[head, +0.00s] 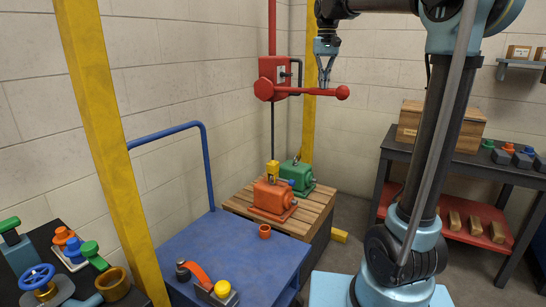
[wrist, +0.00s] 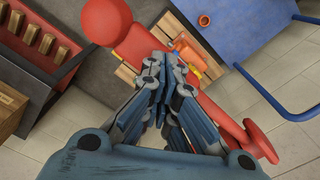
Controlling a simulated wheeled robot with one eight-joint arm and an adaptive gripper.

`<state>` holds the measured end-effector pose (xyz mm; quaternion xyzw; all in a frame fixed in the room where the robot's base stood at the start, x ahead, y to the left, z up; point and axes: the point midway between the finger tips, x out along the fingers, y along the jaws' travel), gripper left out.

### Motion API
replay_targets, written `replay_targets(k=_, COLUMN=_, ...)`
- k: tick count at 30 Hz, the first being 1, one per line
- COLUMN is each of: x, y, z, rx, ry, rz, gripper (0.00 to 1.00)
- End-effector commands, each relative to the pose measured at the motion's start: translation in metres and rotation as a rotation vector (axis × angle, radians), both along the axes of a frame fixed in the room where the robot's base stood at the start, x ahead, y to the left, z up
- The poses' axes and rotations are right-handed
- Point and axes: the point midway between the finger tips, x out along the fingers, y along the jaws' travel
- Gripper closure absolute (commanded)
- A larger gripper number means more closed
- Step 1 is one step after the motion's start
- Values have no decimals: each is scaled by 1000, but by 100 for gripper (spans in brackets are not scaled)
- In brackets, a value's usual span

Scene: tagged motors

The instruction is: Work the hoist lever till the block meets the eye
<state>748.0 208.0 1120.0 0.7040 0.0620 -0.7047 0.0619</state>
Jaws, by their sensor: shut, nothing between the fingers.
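The red hoist lever (head: 312,91) sticks out to the right from the red hoist box (head: 270,72), roughly level, with a ball at its end. My gripper (head: 324,85) is shut and empty, its tips at the lever bar near the ball; I cannot tell if they touch it. In the wrist view the lever (wrist: 225,115) runs behind my shut fingers (wrist: 164,68), its ball (wrist: 108,22) at upper left. A yellow block (head: 272,168) hangs on a dark line just above the orange motor (head: 271,194). The motor's eye is too small to make out.
The orange motor and a green motor (head: 300,174) sit on a wooden pallet (head: 310,222). A blue cart (head: 235,250) with a tall handle stands in front. A yellow post (head: 100,130) rises at left. A dark bench (head: 450,160) with a crate stands at right.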

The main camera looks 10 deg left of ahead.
Motion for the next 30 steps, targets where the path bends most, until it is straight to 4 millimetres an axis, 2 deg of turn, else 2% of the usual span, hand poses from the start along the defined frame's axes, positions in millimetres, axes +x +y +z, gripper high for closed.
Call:
replay_targets(k=18, x=2, y=6, z=67, rx=0, ry=0, rz=1, gripper=100)
replay_targets(k=30, x=2, y=6, z=72, rx=0, ry=0, rz=0, gripper=100)
